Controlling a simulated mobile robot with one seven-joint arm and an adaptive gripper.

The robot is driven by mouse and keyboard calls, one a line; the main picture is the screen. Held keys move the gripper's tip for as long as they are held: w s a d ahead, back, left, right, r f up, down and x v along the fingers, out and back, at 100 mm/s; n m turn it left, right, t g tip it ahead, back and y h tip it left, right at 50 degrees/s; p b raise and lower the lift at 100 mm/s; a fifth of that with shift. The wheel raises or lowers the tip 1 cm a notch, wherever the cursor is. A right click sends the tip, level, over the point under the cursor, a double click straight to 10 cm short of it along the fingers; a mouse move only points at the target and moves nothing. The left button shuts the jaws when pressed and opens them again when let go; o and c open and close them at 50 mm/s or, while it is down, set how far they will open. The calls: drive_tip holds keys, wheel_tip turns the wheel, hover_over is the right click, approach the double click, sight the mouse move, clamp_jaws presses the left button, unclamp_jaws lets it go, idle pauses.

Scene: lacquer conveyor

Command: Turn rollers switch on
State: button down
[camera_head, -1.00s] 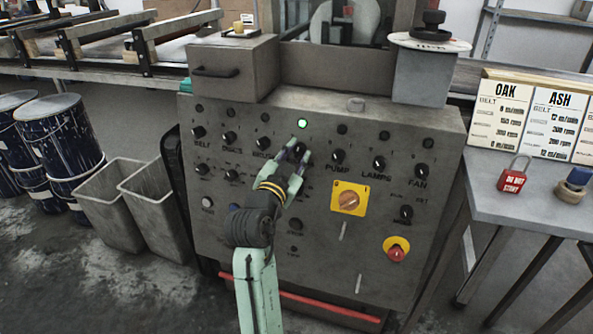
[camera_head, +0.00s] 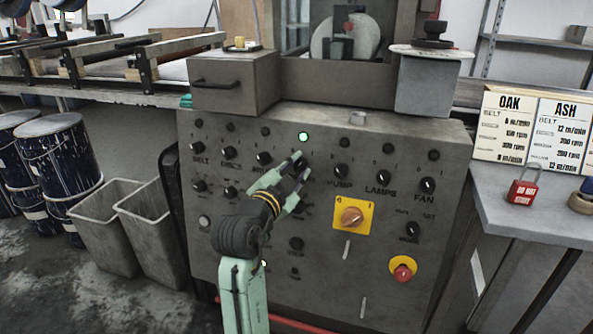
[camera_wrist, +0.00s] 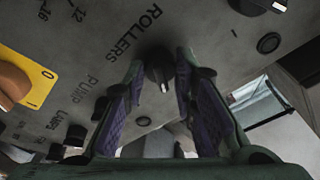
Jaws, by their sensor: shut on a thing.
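The rollers switch is a black rotary knob (camera_wrist: 158,68) above a grey panel's printed ROLLERS label (camera_wrist: 140,30), which shows rotated in the wrist view. A white pointer mark shows on the knob's edge. My gripper (camera_wrist: 160,78) is shut on this knob, with one finger on each side of it. In the head view my gripper (camera_head: 302,166) reaches the panel (camera_head: 340,235) in the upper middle row, and its fingers mostly hide the knob. A lamp (camera_head: 304,137) just above the fingertips glows green.
The pump knob (camera_head: 341,170) sits close to the right of my gripper. Beyond it are the lamps knob (camera_head: 384,177) and fan knob (camera_head: 428,185). An orange switch on a yellow plate (camera_head: 352,216) and a red stop button (camera_head: 402,273) are lower right.

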drive_tip(key=c, duration=1.3)
unclamp_jaws()
drive_tip(key=v, duration=1.2)
